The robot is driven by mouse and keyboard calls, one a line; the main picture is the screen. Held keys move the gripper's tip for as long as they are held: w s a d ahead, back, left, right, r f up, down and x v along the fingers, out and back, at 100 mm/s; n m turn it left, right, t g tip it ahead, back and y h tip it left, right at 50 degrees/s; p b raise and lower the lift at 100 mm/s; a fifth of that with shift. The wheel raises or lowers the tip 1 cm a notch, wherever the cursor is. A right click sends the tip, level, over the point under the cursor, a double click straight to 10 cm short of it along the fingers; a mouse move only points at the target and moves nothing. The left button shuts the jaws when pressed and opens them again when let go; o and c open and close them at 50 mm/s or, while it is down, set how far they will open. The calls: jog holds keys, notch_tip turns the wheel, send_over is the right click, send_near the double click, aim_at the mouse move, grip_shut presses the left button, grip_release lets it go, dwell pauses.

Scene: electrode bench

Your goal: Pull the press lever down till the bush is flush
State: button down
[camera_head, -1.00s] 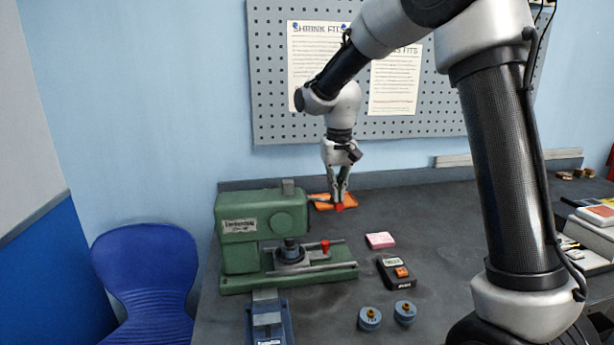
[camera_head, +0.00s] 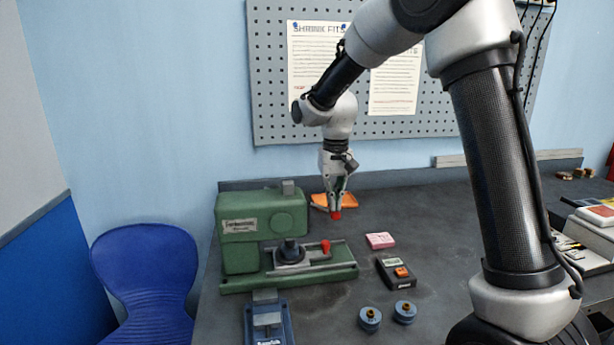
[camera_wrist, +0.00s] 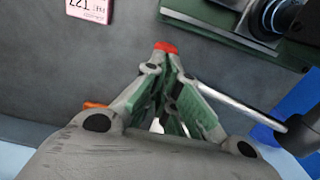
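The green press (camera_head: 255,230) stands at the left of the bench. Its lever is a thin silver rod in the wrist view (camera_wrist: 240,108), running from a dark hub on the right to my fingers. My gripper (camera_head: 336,212) is at the lever's free end, right of the press head, with its fingers closed around the red knob (camera_wrist: 166,47). A dark round part (camera_head: 291,248) sits on the press bed under the head; I cannot tell the bush's seating there.
A red-topped handle (camera_head: 325,247) stands on the press bed. A pink block (camera_head: 380,240), a dark meter (camera_head: 396,271) and two blue round parts (camera_head: 370,319) lie to the right. An orange item (camera_head: 322,200) lies behind my gripper. A blue device (camera_head: 267,320) is in front.

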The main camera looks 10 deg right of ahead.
aim_at(328, 208)
jog(key=shift+a+f, duration=0.1)
jog(key=shift+f, duration=0.05)
jog(key=shift+a+f, duration=0.3)
jog(key=shift+f, duration=0.35)
jog(key=shift+a+f, duration=0.3)
jog(key=shift+f, duration=0.35)
jog(key=shift+f, duration=0.15)
jog(key=shift+a+f, duration=0.55)
jog(key=shift+f, duration=0.2)
jog(key=shift+d+r, duration=0.1)
